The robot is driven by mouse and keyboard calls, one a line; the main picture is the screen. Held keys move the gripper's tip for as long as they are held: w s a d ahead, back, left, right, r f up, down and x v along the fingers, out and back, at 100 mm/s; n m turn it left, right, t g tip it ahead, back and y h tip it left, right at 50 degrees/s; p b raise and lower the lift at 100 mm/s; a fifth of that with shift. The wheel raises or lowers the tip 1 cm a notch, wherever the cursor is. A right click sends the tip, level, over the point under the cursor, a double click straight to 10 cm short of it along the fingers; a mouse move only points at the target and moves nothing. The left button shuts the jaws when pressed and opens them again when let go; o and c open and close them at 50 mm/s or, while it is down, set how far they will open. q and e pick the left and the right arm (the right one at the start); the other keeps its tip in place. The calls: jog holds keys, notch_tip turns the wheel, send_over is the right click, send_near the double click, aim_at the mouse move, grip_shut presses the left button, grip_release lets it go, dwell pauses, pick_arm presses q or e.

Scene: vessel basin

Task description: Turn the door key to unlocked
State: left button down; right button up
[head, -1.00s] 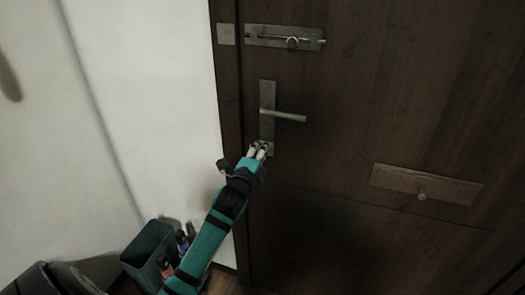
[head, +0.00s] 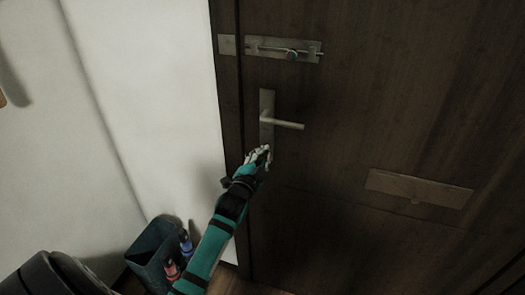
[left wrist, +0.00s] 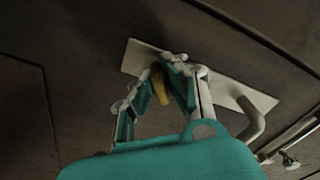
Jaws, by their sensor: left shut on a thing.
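The dark wooden door (head: 345,100) carries a metal lock plate (head: 267,105) with a lever handle (head: 290,125) pointing right. My left gripper (head: 262,154) is at the lower end of this plate, below the lever, and covers the keyhole area in the head view. In the left wrist view, the yellowish key (left wrist: 161,87) shows between the two fingers of my left gripper (left wrist: 157,84), against the plate (left wrist: 232,88). The gripper is shut on the key. The key's exact turn angle is hard to tell. My right gripper is out of view.
A slide bolt (head: 272,49) sits on the door above the handle. A flat plate (head: 395,187) is on the door at the right. A dark bin (head: 150,252) with bottles (head: 186,243) stands at the lower left, by the pale wall (head: 150,110).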

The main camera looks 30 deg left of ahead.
pick_arm(q)
jog(key=n+p, duration=0.2)
jog(key=n, duration=0.3)
jog(key=shift+n+p, duration=0.3)
jog(key=shift+p, duration=0.1)
jog(key=n+p, duration=0.1)
jog(key=n, duration=0.2)
jog(key=shift+f+n+p, duration=0.1)
jog(key=shift+n+p, duration=0.3)
jog(key=shift+n, duration=0.4)
jog(key=c, duration=1.4)
grip_release()
